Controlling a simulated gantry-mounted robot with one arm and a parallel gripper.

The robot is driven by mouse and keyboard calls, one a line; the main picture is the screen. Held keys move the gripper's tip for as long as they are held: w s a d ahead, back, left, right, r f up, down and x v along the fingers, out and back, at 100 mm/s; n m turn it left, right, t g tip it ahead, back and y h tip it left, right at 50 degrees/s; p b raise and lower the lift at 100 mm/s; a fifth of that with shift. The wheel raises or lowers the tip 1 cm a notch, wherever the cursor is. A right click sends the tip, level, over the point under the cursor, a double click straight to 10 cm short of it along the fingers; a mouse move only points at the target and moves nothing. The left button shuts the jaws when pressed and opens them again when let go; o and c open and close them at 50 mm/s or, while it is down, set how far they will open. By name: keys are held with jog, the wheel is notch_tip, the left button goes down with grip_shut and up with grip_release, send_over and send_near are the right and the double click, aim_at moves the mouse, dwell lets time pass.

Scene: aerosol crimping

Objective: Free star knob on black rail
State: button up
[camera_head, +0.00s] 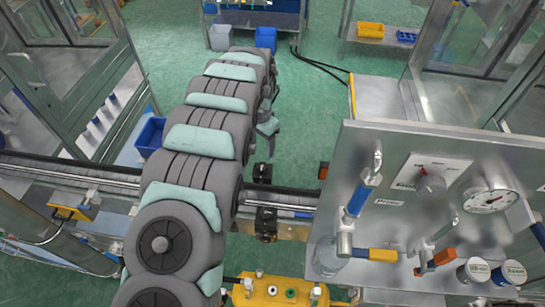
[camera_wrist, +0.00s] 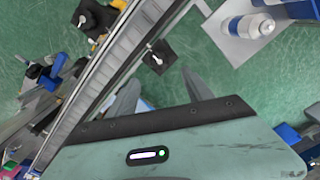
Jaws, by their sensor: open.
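No part stands out clearly as a star knob. In the head view a dark clamp block (camera_head: 266,222) sits at the near side of the long rail (camera_head: 290,199), and another dark block (camera_head: 262,172) sits at its far side. The wrist view shows a black block with a pale lever-like part (camera_wrist: 159,57) beside the rail, and a similar one (camera_wrist: 90,17) across it. My gripper (camera_head: 268,145) hangs beyond the rail in the head view. In the wrist view its grey fingers (camera_wrist: 162,90) are spread apart with nothing between them; the near black block appears just beyond them.
A yellow machine part (camera_head: 275,291) is at the front. A blue bin (camera_head: 150,136) is left of my arm. Green floor (camera_head: 310,110) lies open beyond the rail.

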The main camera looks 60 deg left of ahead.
aim_at(262, 166)
jog(key=shift+s+d+f+p, duration=0.1)
jog(key=shift+f+p, duration=0.8)
jog(key=shift+f, duration=4.15)
grip_shut()
